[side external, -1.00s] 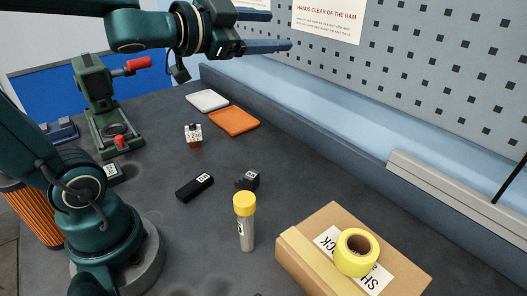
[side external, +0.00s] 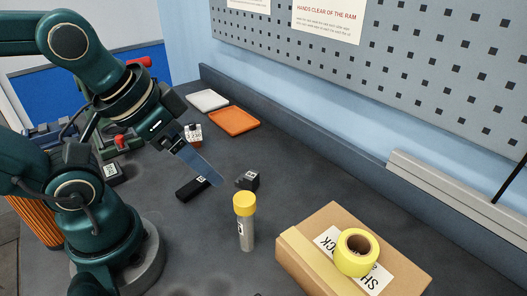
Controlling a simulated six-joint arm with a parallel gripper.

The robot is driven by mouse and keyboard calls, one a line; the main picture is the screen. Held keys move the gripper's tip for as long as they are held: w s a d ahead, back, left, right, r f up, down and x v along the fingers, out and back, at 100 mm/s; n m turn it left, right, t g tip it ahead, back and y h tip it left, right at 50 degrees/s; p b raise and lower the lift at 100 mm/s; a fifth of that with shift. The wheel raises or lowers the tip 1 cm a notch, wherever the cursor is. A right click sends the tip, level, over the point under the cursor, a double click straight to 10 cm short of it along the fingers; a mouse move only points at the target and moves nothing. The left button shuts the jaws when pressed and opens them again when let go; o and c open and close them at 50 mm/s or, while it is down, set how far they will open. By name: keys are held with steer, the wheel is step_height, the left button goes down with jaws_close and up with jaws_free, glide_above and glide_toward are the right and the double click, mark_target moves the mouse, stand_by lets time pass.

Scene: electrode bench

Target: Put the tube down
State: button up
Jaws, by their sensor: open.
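The tube (side external: 246,232) is grey with a yellow cap and stands upright on the dark bench top, left of the cardboard box. My gripper (side external: 214,178) hangs tilted above the bench, up and to the left of the tube, with its blue-grey fingers pointing down to the right. It is open and apart from the tube, and nothing shows between its fingers. The fingers overlap in this view, so the gap between them is hard to see.
A cardboard box (side external: 318,262) with a yellow tape roll (side external: 357,251) stands right of the tube. A black block (side external: 188,193) and a small dark part (side external: 248,180) lie near my gripper. An orange tray (side external: 234,121) and a white tray (side external: 207,100) lie behind.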

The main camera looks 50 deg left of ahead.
step_height(320, 180, up, 5)
steer(key=n+g, duration=0.4)
steer(key=g, duration=0.2)
glide_above(246, 219)
steer(key=a, duration=0.1)
steer(key=f, duration=1.6)
steer(key=shift+w+a, duration=0.1)
steer(key=shift+w, duration=0.25)
steer(key=shift+r, duration=0.1)
jaws_close()
